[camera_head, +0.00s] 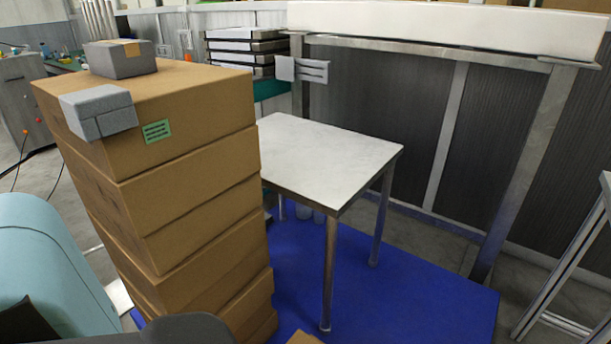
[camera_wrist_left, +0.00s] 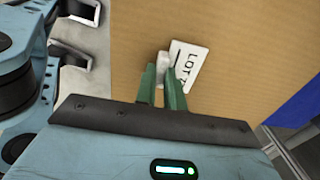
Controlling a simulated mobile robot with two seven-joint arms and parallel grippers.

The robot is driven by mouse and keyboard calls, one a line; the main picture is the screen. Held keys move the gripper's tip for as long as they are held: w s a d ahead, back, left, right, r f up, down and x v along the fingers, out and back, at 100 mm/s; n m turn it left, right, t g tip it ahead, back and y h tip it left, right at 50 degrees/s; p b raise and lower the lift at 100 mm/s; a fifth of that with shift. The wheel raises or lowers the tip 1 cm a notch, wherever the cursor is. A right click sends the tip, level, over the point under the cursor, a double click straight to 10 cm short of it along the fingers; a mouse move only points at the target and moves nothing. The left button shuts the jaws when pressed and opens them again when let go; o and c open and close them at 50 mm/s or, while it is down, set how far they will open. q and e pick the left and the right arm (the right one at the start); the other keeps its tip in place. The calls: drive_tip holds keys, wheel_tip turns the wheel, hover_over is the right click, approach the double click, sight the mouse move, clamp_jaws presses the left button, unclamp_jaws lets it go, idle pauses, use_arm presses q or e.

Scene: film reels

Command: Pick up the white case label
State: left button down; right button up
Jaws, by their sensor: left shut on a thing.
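The white case label (camera_wrist_left: 187,66) shows in the left wrist view, a small white card with black lettering that reads "LOT" and more, tilted in the picture. It appears against a brown cardboard face (camera_wrist_left: 235,35); I cannot tell whether it touches the cardboard. A pale knob-like piece at its left edge sits between the green fingertips of my left gripper (camera_wrist_left: 161,76), which is shut on it. The head view shows neither the label nor my left gripper. My right gripper is in neither view.
A tall cardboard stack (camera_head: 200,190) bears a green label (camera_head: 157,131) and two grey blocks, one at its front edge (camera_head: 98,112), one farther back (camera_head: 120,58). A white-topped table (camera_head: 325,150) stands right of it on a blue mat (camera_head: 420,290). The mat's right part is clear.

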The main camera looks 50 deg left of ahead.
use_arm(q)
drive_tip(key=r, duration=0.1)
drive_tip(key=r+p, duration=0.1)
drive_tip(key=r, duration=0.1)
drive_tip(key=shift+s+r+p, duration=0.3)
drive_tip(key=shift+r, duration=0.05)
drive_tip(key=s+d+p, duration=0.1)
drive_tip(key=s+d, duration=0.1)
drive_tip(key=s, duration=0.5)
drive_tip(key=s+d+r+p, duration=0.1)
drive_tip(key=s, duration=0.7)
drive_tip(key=shift+d, duration=0.35)
